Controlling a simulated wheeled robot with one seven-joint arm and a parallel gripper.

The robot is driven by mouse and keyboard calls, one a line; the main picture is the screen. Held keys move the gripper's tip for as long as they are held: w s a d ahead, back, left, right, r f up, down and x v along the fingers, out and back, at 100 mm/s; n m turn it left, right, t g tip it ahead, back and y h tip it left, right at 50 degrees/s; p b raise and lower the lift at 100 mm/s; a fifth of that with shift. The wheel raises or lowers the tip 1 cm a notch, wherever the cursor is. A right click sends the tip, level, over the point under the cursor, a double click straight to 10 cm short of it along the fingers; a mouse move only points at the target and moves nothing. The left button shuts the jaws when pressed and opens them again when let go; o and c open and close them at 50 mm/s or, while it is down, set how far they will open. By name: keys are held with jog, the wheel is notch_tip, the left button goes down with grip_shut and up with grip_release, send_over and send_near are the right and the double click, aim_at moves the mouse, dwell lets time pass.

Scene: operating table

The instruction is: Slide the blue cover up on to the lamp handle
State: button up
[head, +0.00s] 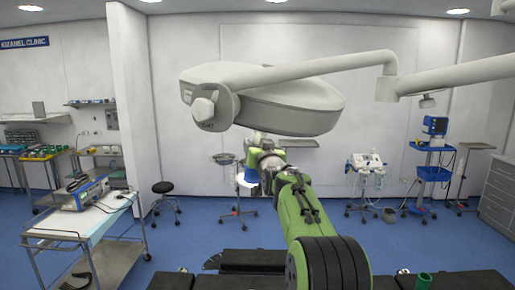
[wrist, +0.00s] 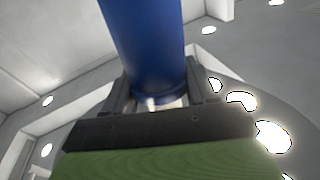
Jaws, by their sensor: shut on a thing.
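The blue cover (wrist: 145,40) fills the top middle of the wrist view as a smooth blue tube. My gripper (wrist: 158,92) is shut on its near end, with one dark finger on each side. The far end of the cover is out of frame. In the head view my arm reaches up beneath the big white surgical lamp (head: 290,108), and the gripper is small and partly hidden there. The lamp's curved grey underside with bright lights (wrist: 272,136) shows at the right of the wrist view. I cannot make out the lamp handle, nor whether the cover touches it.
The white lamp arm (head: 320,65) runs right from the lamp head. A dark operating table (head: 450,282) lies along the bottom edge, with a green cup (head: 424,281) on it. A trolley (head: 75,225) stands left. Open blue floor lies behind the arm.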

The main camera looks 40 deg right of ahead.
jog(key=shift+s+d+r+p, duration=0.1)
jog(key=shift+s+r+p, duration=0.1)
jog(key=shift+r+p, duration=0.75)
jog(key=o, duration=1.4)
jog(key=shift+r+b, duration=0.15)
jog(key=shift+b, duration=0.2)
jog(key=shift+s, duration=0.1)
jog(key=b+v, duration=0.7)
jog(key=v, duration=0.8)
jog(key=shift+s, duration=0.35)
jog(key=shift+w, duration=0.1)
